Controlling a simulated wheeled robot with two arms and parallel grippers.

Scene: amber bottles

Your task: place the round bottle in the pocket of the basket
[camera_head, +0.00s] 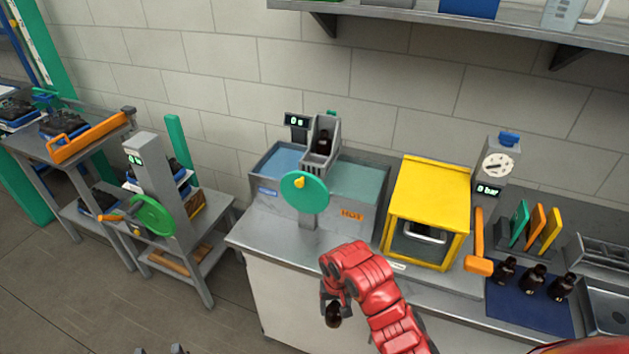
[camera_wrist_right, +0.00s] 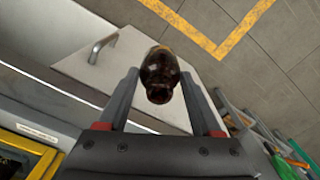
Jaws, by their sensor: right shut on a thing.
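My right gripper (camera_head: 331,300) is shut on a dark amber round bottle (camera_head: 333,316), held in front of the counter's front edge. In the right wrist view the bottle (camera_wrist_right: 160,72) sits between the two fingers (camera_wrist_right: 158,88). The grey basket (camera_head: 321,168) is at the back of the two-basin bath, above and apart from the held bottle. A dark bottle (camera_head: 323,143) stands inside the basket; its pockets are too small to make out. Dark tips at the bottom edge, left of centre, look like my left gripper (camera_head: 166,350); its opening is unclear.
A green disc (camera_head: 304,192) with a yellow knob stands in front of the bath (camera_head: 357,182). A yellow-framed box (camera_head: 431,195) is to its right. Several dark bottles (camera_head: 533,279) stand on a blue mat (camera_head: 517,310). A shelf (camera_head: 420,18) overhangs the back wall.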

